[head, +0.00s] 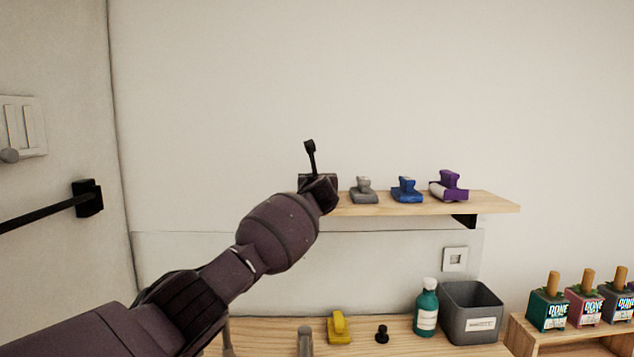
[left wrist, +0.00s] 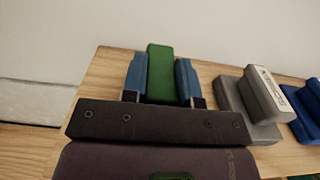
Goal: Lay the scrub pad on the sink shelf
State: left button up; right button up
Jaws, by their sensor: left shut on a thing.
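A green block (left wrist: 160,68), which I take to be the scrub pad, is held between the blue fingers of my left gripper (left wrist: 161,82). In the left wrist view it is over the left end of the wooden shelf (left wrist: 103,76); I cannot tell if it touches the wood. In the head view my left gripper (head: 319,184) is at the left end of the shelf (head: 490,202), and my own wrist hides the pad. My right gripper is not in view.
A grey scrubber (head: 363,193), a blue one (head: 406,192) and a purple one (head: 449,188) stand along the shelf to the right. Below are a yellow scrubber (head: 339,328), a black stopper (head: 382,334), a green bottle (head: 427,308) and a grey bin (head: 472,312).

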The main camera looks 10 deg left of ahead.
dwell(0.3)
pick_arm(q)
jog(key=o, duration=1)
jog(key=shift+f, duration=0.1)
jog(key=shift+s+d, duration=0.15)
jog(key=shift+s, duration=0.1)
jog(key=shift+b+v, duration=0.35)
jog(key=shift+v, duration=5.45)
